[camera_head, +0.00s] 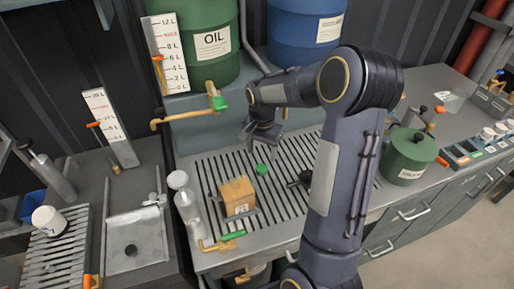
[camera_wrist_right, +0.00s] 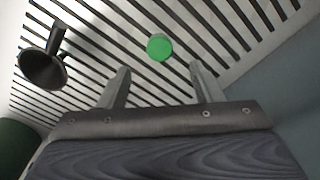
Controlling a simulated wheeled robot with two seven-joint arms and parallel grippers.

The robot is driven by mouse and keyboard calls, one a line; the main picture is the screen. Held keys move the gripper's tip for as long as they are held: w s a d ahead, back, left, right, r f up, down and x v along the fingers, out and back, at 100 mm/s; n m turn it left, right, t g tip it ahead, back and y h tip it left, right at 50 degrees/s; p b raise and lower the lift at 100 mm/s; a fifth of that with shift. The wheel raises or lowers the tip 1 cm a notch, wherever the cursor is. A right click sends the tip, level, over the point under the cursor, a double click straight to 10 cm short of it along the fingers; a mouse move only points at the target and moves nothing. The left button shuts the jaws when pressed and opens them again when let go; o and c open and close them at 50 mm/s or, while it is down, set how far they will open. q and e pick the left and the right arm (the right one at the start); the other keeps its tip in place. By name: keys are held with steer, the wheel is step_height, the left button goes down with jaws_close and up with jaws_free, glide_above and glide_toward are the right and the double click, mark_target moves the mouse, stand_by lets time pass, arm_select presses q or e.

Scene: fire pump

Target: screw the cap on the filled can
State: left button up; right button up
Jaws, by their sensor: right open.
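A small green cap (camera_head: 261,169) lies on the slatted grate, right of and behind a tan, box-shaped can (camera_head: 238,192) with a label. The can stands upright on the grate; I cannot make out its opening or its contents. My right gripper (camera_head: 264,138) hangs above the grate, behind the cap, open and empty. In the right wrist view the green cap (camera_wrist_right: 160,47) shows just beyond the spread fingers of my right gripper (camera_wrist_right: 160,82), not between them. My left gripper is not in view.
A dark funnel (camera_wrist_right: 43,68) lies on the grate (camera_head: 210,168); a clear bottle (camera_head: 187,205) stands at the grate's left edge. A brass tap (camera_head: 215,98) sticks out below the green oil drum (camera_head: 205,40). A green can (camera_head: 408,158) stands at the right.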

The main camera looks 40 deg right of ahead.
mark_target(262, 168)
step_height(262, 168, down, 7)
steer(key=shift+f+p, duration=0.2)
steer(key=shift+p, duration=0.25)
steer(key=shift+c, duration=0.5)
